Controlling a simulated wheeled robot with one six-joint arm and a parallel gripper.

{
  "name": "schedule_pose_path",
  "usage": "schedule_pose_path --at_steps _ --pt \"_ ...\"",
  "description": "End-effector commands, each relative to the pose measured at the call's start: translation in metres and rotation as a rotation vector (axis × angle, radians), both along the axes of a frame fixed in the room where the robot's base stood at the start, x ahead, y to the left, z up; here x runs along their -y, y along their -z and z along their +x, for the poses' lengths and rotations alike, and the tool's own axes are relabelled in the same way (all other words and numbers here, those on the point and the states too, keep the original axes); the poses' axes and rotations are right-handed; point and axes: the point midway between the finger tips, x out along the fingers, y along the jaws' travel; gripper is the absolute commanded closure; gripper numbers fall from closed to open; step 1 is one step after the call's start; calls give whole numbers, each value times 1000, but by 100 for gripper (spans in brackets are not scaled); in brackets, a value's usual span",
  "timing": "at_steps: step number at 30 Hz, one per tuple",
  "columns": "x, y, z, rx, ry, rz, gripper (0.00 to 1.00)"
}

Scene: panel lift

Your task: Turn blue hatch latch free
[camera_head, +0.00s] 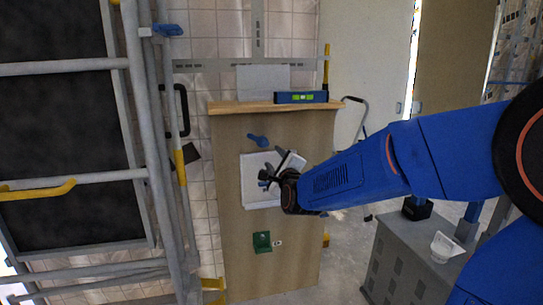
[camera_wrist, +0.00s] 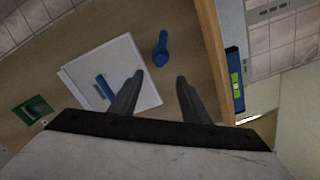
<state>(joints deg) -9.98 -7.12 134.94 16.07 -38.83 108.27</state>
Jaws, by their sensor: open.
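The blue latch (camera_head: 258,140) sits on the wooden panel (camera_head: 228,190), just above the white hatch (camera_head: 248,190). In the wrist view the latch (camera_wrist: 161,50) shows beyond my fingertips, apart from them. The white hatch (camera_wrist: 140,72) has a blue handle (camera_wrist: 105,87) on it, partly near my left finger. My gripper (camera_wrist: 160,78) is open and empty, its two dark fingers spread. In the head view my gripper (camera_head: 268,176) is in front of the hatch and hides part of it, below the latch.
A green block (camera_head: 262,242) is on the panel below the hatch. A level (camera_head: 301,97) lies on the ledge (camera_head: 225,108) atop the panel. Grey scaffold tubes (camera_head: 140,110) stand at left. A grey cabinet (camera_head: 400,262) stands at right.

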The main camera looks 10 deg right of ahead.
Motion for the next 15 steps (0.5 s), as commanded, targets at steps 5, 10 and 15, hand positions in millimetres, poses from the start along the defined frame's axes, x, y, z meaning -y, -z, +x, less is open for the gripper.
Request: schedule_pose_path --at_steps 5,10,15 --pt "0 0 -15 0 0 0 57" --pt "0 0 -18 -1 1 0 57" --pt "0 0 -18 -1 1 0 57"
